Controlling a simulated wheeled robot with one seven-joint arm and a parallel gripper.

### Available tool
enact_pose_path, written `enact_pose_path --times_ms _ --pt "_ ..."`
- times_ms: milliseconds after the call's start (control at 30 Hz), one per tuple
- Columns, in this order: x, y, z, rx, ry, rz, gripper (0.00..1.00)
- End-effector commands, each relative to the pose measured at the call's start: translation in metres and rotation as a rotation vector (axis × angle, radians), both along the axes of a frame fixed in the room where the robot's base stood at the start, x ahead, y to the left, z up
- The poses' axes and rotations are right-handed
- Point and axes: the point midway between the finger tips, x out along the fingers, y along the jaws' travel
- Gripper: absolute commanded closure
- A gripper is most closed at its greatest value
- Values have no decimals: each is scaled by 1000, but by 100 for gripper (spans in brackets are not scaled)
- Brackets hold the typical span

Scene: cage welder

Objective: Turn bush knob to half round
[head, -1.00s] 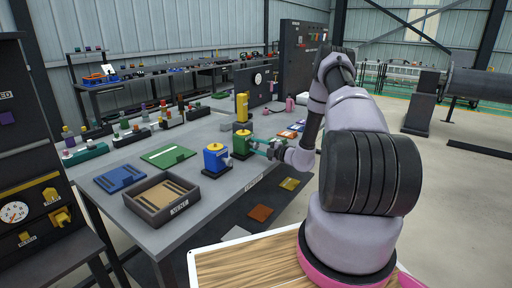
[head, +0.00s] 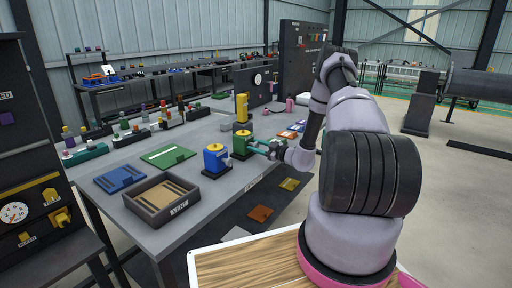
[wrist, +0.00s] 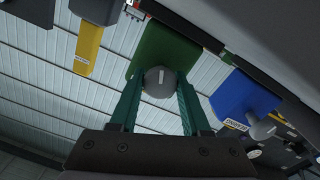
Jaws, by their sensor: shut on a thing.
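In the wrist view, a round grey knob (wrist: 160,82) with a short white mark sits on the face of a green unit (wrist: 170,47). The white mark runs roughly up and down in that picture. My gripper (wrist: 159,90) has its two teal fingers on either side of the knob, shut on it. In the head view, my gripper (head: 256,147) reaches in from the right to the green unit (head: 240,145) on the grey table, and the knob is hidden there. I cannot read a label on the green unit.
A blue unit (head: 215,158) stands just left of the green one, and a yellow unit (head: 242,108) stands behind. In the wrist view the blue unit (wrist: 240,98) has its own grey knob. A brown tray (head: 155,215) and flat plates lie nearer on the table.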

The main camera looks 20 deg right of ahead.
Motion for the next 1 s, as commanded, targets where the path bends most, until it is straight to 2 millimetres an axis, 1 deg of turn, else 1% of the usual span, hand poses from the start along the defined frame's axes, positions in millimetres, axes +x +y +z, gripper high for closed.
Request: enact_pose_path --times_ms 200,500,733,1000 --pt "-1 -1 -2 138 106 -1 100" --pt "-1 -2 -2 267 201 -1 100" --pt "-1 -2 -2 307 231 -1 100" --pt "-1 -2 -3 315 236 -1 100"
